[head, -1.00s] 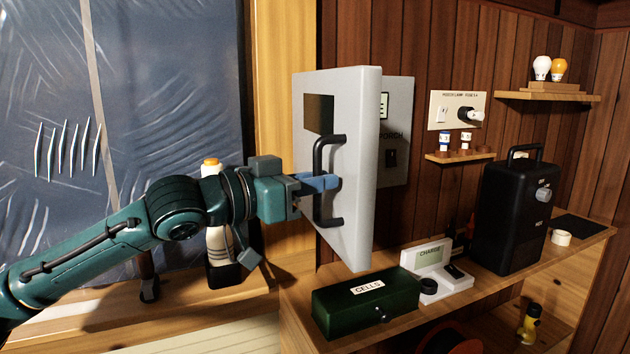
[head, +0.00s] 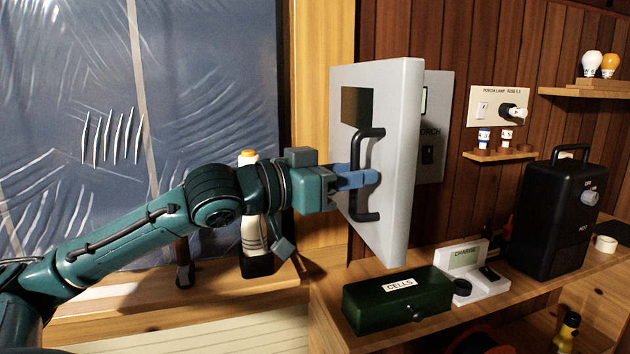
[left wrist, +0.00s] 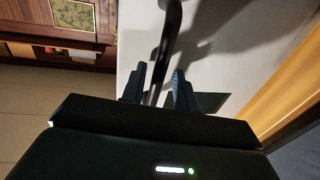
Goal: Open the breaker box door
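The grey breaker box door (head: 372,225) stands swung out from the wall in the head view, with the box (head: 434,130) partly visible behind it. A black bar handle (head: 378,133) is on the door's face. My left gripper (head: 362,178) is at the handle's middle. In the left wrist view, the handle bar (left wrist: 168,35) passes between the two fingers of my left gripper (left wrist: 160,85), with a visible gap beside the bar; the fingers look open around it. My right gripper is not in view.
Below the door, a shelf holds a green CELLS box (head: 385,312), a white charger (head: 485,275) and a black HOT unit (head: 550,220). A white bottle with an orange cap (head: 248,235) stands behind my left arm. A window (head: 60,60) is at the left.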

